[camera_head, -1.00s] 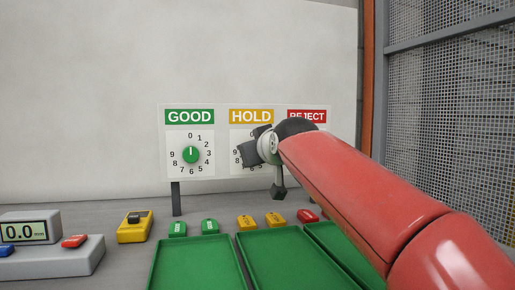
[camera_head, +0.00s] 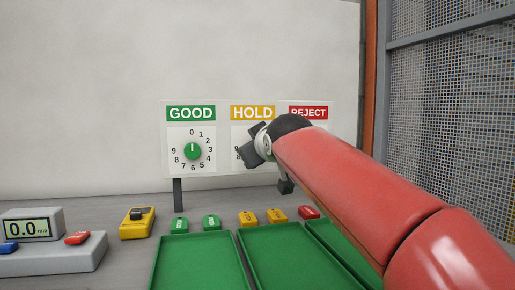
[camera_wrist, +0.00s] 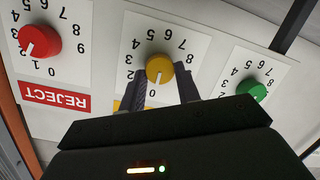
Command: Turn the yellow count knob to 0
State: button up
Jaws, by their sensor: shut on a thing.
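The yellow knob (camera_wrist: 159,69) is on the HOLD dial, which looks upside down in the wrist view. My gripper (camera_wrist: 160,76) is shut on it, one finger on each side. The knob's white mark appears to point down in the picture, near the 0; its exact setting is hard to read. In the head view my gripper (camera_head: 257,145) stands in front of the HOLD dial, below the yellow HOLD label (camera_head: 252,113), and hides the knob and most of its numbers.
The green knob (camera_head: 192,151) is on the GOOD dial to the left, its mark at 0. The red knob (camera_wrist: 39,40) is on the REJECT dial, largely hidden by my arm in the head view. Green trays (camera_head: 199,237) and small tags lie on the bench below.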

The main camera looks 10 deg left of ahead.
jog(key=o, duration=1)
jog(key=shift+c, duration=0.2)
jog(key=b+v, duration=0.1)
jog(key=v, duration=0.7)
